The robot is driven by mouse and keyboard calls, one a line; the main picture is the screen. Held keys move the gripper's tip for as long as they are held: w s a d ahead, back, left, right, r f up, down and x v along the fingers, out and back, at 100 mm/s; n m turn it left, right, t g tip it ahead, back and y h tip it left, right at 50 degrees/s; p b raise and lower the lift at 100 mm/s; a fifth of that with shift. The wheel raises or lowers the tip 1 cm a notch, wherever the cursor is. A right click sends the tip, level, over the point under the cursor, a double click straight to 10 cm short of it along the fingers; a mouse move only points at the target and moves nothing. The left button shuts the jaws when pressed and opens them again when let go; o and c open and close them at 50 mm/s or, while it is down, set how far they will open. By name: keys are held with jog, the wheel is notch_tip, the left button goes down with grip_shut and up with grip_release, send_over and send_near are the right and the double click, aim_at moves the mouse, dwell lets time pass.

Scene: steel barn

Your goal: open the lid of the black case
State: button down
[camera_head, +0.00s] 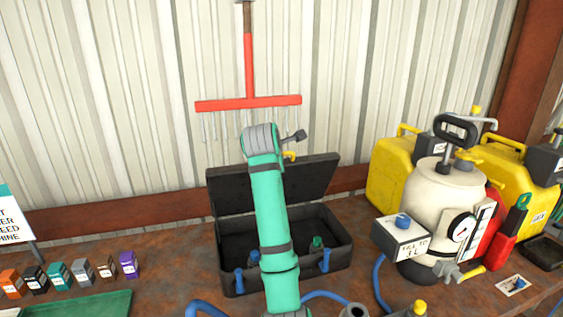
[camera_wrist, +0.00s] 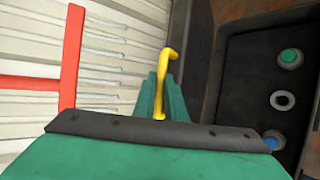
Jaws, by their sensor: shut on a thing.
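The black case (camera_head: 343,240) stands on the brown bench, and its lid (camera_head: 318,178) is raised at the back, leaning away from the open box. In the wrist view the case's dark wall (camera_wrist: 228,90) is at the right. My gripper (camera_wrist: 160,92) has green fingers, shut on a bent yellow handle (camera_wrist: 168,54) by the lid's edge. Part of the yellow handle (camera_head: 289,154) shows beside my arm in the head view. My fingers are hidden behind my arm there. Whether the handle is fixed to the lid is unclear.
Inside the case are a green-capped item (camera_head: 317,242) and blue items. A cream pressure sprayer (camera_head: 437,205) and yellow jerrycans (camera_head: 395,180) crowd the right. Small colored boxes (camera_head: 58,273) stand at the left.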

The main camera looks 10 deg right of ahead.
jog(key=shift+w+d+f, duration=0.1)
jog(key=shift+w+f, duration=0.1)
jog(key=shift+f, duration=0.35)
jog(key=shift+w, duration=0.1)
jog(key=shift+d, duration=0.1)
jog(key=c, duration=1.9)
grip_release()
jog(key=shift+o, duration=0.5)
jog(key=shift+s+a, duration=0.2)
jog(key=shift+a, duration=0.1)
jog(key=shift+s, duration=0.1)
jog(key=r+v, duration=0.1)
jog(key=v, duration=1)
